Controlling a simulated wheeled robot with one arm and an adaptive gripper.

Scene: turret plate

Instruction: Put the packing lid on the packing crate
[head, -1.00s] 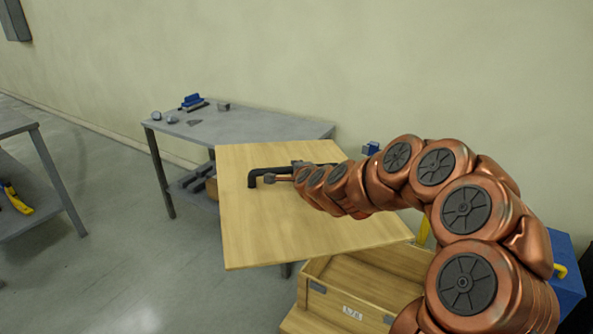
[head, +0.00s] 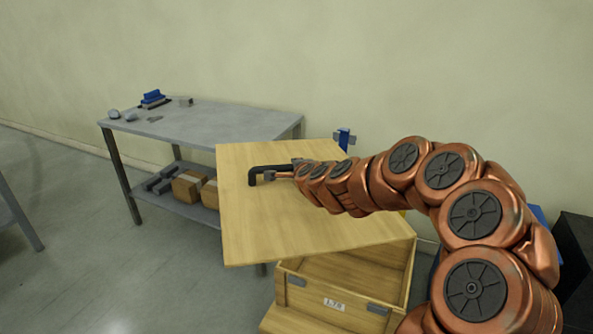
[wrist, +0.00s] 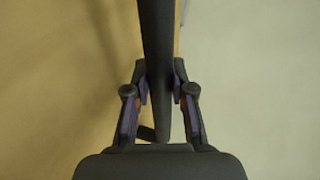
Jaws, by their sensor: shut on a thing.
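The packing lid (head: 290,222) is a flat, light wooden board with a black bar handle (head: 256,177). It is held up in the air in the head view, and its wood also fills the left of the wrist view (wrist: 50,90). My gripper (wrist: 159,95) is shut on the black handle, which runs between its two fingers in the wrist view. The packing crate (head: 335,306) is an open wooden box with metal corner pieces and a white label. It stands below the lid's near right edge, apart from it. The lid and my arm hide part of the crate.
A grey workbench (head: 215,123) with small tools stands behind at the left, cardboard boxes (head: 187,187) on its lower shelf. A blue clamp-like thing (head: 344,138) shows behind the lid. A dark box (head: 575,265) stands at the right.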

